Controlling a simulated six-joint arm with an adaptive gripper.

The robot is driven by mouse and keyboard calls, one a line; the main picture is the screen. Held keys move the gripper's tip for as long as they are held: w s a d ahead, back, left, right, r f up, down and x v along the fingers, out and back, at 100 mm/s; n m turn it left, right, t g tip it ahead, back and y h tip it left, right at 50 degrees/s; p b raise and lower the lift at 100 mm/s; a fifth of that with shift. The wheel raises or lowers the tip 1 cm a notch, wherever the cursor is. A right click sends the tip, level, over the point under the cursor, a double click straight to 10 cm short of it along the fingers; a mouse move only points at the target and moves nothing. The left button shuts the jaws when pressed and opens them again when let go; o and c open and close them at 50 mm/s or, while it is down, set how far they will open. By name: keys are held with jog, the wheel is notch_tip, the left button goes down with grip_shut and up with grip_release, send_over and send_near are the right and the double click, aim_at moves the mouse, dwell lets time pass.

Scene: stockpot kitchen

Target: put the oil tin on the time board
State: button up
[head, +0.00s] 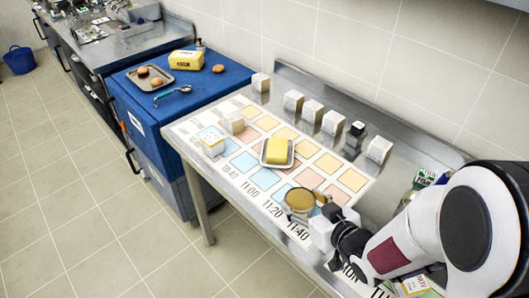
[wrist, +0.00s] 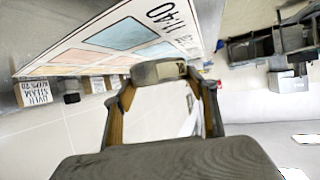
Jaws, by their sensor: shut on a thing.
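The time board (head: 236,181) is a white sheet with rows of yellow, pink and blue cells and printed times on the steel counter. My gripper (head: 315,216) is low at the board's front right, near the 11:40 mark. It is shut on a round thing with a golden-brown top (head: 300,199), which I take to be the oil tin; its label is not readable. In the wrist view, the held thing (wrist: 158,72) shows as a grey-tan band between the fingertips, with the board's edge beside it. Whether it touches the board I cannot tell.
A tray with a yellow block (head: 277,150) stands mid-board. Several white blocks (head: 312,110) and a small dark item (head: 357,128) line the back. Blue and pink cells near the gripper look free.

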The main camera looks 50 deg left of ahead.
jog(key=shift+w, duration=0.1)
dwell(0.3)
send_over(340, 182)
jog(key=shift+d, duration=0.1)
dwell(0.7)
jog(key=shift+f, duration=0.1)
jog(key=shift+f, duration=1.6)
jog(key=shift+f, duration=0.1)
jog(key=o, duration=1.3)
jog(key=shift+f, duration=0.1)
